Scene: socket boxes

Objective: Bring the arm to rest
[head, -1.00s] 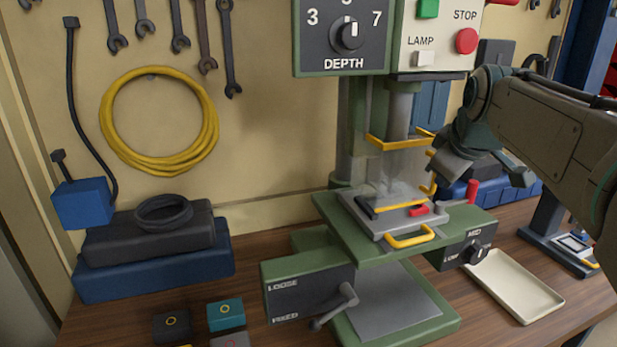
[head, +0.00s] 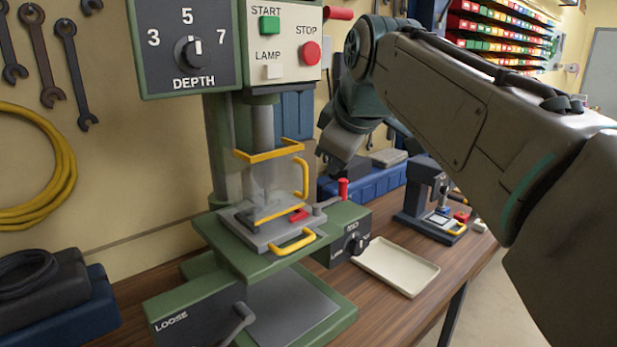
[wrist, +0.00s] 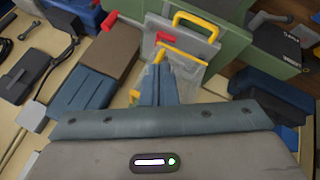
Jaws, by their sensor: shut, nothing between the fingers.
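My arm reaches in from the right in the head view. My gripper shows in the wrist view (wrist: 155,82) as blue-grey fingers, closed together with nothing held. In the head view its hand hangs to the right of the green press (head: 235,225), and the fingertips cannot be made out. The press has a clear guard (head: 270,180) with yellow bars and a grey fixture plate (head: 258,240) with a yellow handle. In the wrist view the fingers overlap the guard; I cannot tell whether they touch it.
A cream tray (head: 396,266) lies right of the press. A smaller press (head: 432,205) stands behind it. Blue cases (head: 375,182) stand at the back by the wall. Another case (head: 75,320) is at the lower left. The wooden bench (head: 450,268) has bare room at right.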

